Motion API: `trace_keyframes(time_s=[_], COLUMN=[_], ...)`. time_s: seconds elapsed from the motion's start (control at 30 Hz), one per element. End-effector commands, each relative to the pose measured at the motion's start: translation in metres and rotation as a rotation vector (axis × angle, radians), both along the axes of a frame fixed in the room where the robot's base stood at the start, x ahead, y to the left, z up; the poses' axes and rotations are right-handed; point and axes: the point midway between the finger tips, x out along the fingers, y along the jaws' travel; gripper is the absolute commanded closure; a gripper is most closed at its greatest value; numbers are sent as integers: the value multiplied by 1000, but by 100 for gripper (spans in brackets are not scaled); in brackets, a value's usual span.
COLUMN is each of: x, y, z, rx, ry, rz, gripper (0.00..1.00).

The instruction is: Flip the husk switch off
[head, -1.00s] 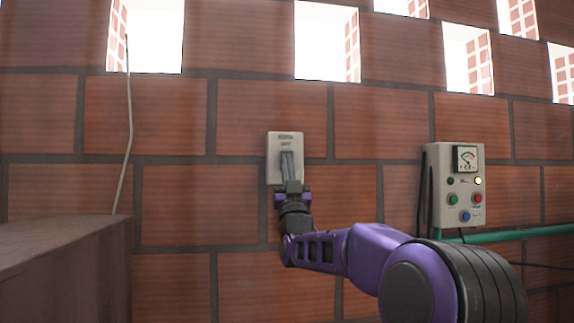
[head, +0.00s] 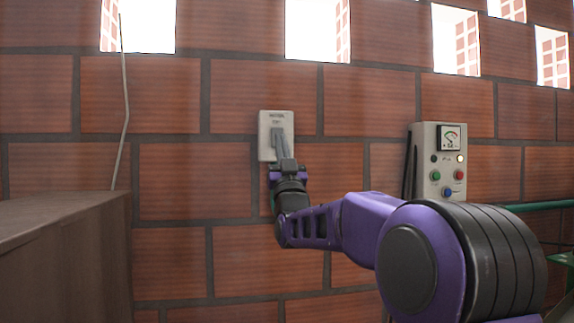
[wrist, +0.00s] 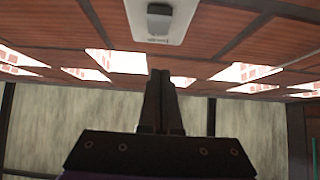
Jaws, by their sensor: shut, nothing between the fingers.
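The husk switch is a pale wall plate (head: 266,122) on the brick wall, with small lettering too blurred to read. In the wrist view the plate (wrist: 178,29) is at the top edge, with a dark rocker (wrist: 159,20) on it. My gripper (head: 278,133) is shut and empty. Its fingers overlap the plate in the head view and hide the rocker there. In the wrist view the fingertips (wrist: 160,73) show below the plate with a gap in the picture. I cannot tell whether they touch it, or which way the rocker is set.
A grey control box (head: 424,172) with a dial and several coloured buttons hangs on the wall to the right. A green pipe (head: 535,205) runs beside it. A brown wooden block or counter (head: 60,240) stands at the left, with a thin cord (head: 126,110) above it.

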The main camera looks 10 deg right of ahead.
Motion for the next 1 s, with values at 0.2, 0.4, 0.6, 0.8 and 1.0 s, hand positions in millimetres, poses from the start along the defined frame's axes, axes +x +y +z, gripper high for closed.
trace_keyframes(time_s=[0.2,0.4,0.6,0.8,1.0], x=[-31,-50,-57,-57,-57], y=[0,0,-1,-1,-1], z=[-24,-40,-45,-45,-45], rx=[-1,-1,0,1,1], ry=[2,1,0,0,1], rz=[-1,-1,-1,-1,-1], gripper=[100,100,100,100,100])
